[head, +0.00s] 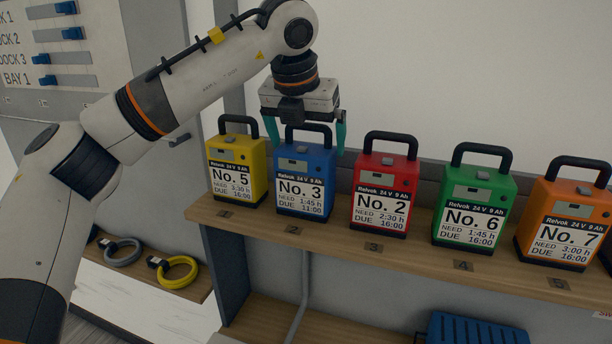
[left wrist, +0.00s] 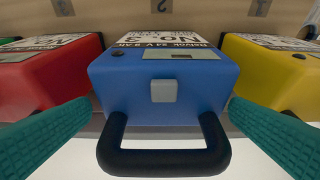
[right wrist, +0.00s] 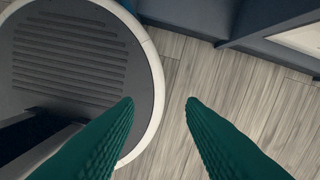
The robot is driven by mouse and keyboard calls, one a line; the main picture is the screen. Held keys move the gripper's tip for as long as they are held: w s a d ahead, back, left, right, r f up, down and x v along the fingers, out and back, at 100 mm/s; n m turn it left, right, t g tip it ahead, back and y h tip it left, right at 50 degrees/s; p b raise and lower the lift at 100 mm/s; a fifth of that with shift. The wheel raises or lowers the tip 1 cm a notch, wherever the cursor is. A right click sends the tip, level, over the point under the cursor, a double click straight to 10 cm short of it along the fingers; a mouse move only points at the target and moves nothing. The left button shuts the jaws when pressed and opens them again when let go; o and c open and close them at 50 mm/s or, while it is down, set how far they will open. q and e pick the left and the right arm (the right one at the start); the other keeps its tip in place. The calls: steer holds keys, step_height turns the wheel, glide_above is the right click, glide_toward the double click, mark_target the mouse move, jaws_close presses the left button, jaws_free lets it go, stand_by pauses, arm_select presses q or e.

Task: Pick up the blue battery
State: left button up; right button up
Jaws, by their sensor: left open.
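The blue battery (head: 305,180), marked No. 3, stands upright on the wooden shelf above label 2, between the yellow and red batteries. Its black handle shows in the left wrist view, where the blue battery (left wrist: 163,85) fills the middle. My left gripper (head: 306,148) is open above and around the blue battery's top, with one teal finger to each side of the handle. In the left wrist view the fingers are apart from the handle. My right gripper (right wrist: 160,103) is open and empty over the floor, away from the shelf.
The yellow battery (head: 237,170) stands close on the left and the red battery (head: 383,190) on the right. Green (head: 474,212) and orange (head: 566,228) batteries stand farther right. A yellow cable ring (head: 178,273) and a blue crate (head: 475,329) lie lower down.

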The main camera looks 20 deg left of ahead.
mark_target(306, 153)
arm_select(q)
steer(key=x, duration=0.1)
steer(key=p+x, duration=0.1)
steer(key=x, duration=0.1)
steer(key=shift+s+a+f+p, duration=0.15)
steer(key=shift+a+f+p, duration=0.05)
steer(key=shift+f+p, duration=0.1)
steer(key=shift+f, duration=0.4)
arm_select(e)
steer(key=shift+w+r, duration=0.3)
steer(key=shift+r, duration=0.25)
steer(key=shift+w+r, duration=0.3)
steer(key=shift+r, duration=0.25)
arm_select(q)
steer(key=shift+c, duration=0.3)
steer(key=c, duration=1.5)
steer(key=shift+r, duration=0.25)
steer(key=shift+c, duration=0.9)
steer(key=shift+w, duration=0.25)
arm_select(e)
steer(key=shift+s, duration=0.2)
steer(key=shift+f, duration=0.1)
